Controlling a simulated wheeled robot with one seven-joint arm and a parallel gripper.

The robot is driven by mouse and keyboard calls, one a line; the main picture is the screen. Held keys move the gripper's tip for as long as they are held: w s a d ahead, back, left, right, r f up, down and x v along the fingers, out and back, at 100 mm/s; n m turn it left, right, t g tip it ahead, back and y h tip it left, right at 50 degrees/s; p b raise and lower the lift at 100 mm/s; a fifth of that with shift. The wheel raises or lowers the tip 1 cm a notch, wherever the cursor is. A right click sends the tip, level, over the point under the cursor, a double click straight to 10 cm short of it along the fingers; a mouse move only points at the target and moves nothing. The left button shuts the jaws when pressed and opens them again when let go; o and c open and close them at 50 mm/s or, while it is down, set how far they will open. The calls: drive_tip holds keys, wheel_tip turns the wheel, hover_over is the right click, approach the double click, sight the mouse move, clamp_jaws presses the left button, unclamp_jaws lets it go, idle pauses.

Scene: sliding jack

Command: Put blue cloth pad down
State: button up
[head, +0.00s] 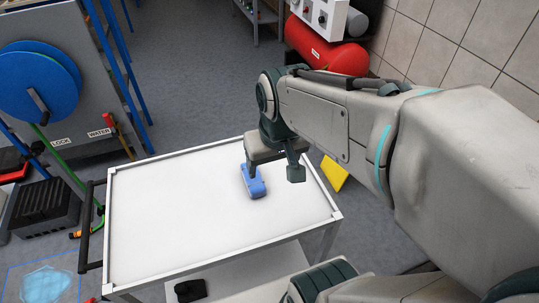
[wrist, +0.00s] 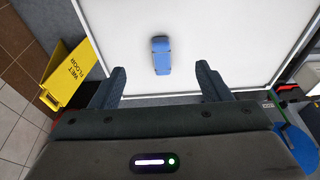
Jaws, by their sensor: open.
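The blue cloth pad (head: 252,182) lies on the white top of a cart (head: 170,215), toward its right side. In the wrist view the pad (wrist: 161,56) lies beyond the fingertips, roughly midway between them, with bare white surface around it. My gripper (head: 272,172) is open over the cart top, and one finger covers part of the pad in the head view. In the wrist view both fingers of my gripper (wrist: 161,75) are spread wide with nothing between them. The exact height of the fingers above the pad is hard to tell.
The cart top has a raised rim and is otherwise clear. A yellow wet floor sign (head: 334,173) stands beside the cart; it also shows in the wrist view (wrist: 68,74). A black object (head: 190,290) lies on the lower shelf. A red tank (head: 327,52) is at the back.

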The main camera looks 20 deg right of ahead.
drive_tip(key=shift+s+t, duration=0.4)
drive_tip(key=shift+s, duration=1.35)
drive_tip(key=shift+a, duration=0.1)
